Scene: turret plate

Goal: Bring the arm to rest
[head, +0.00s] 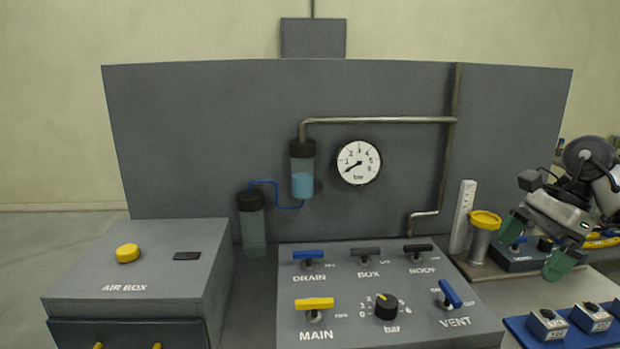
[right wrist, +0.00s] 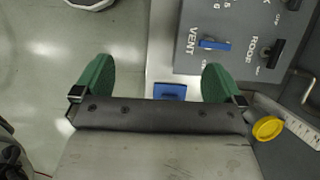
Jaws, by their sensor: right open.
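My right gripper (head: 537,248) is at the right of the head view, with its green fingers spread apart and nothing between them. It hangs above the right end of the bench, to the right of the yellow-topped cylinder (head: 482,235). In the right wrist view the gripper (right wrist: 158,72) is open and empty, and the valve panel (right wrist: 215,65) with the VENT and ROOF labels lies beyond its fingers. My left gripper is in neither view.
The valve panel (head: 340,283) stands in the middle, with the air box (head: 75,270) to its left. A pressure gauge (head: 358,162) is on the grey back board (head: 230,110). A blue tray (head: 517,322) with several small grey blocks lies at the lower right.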

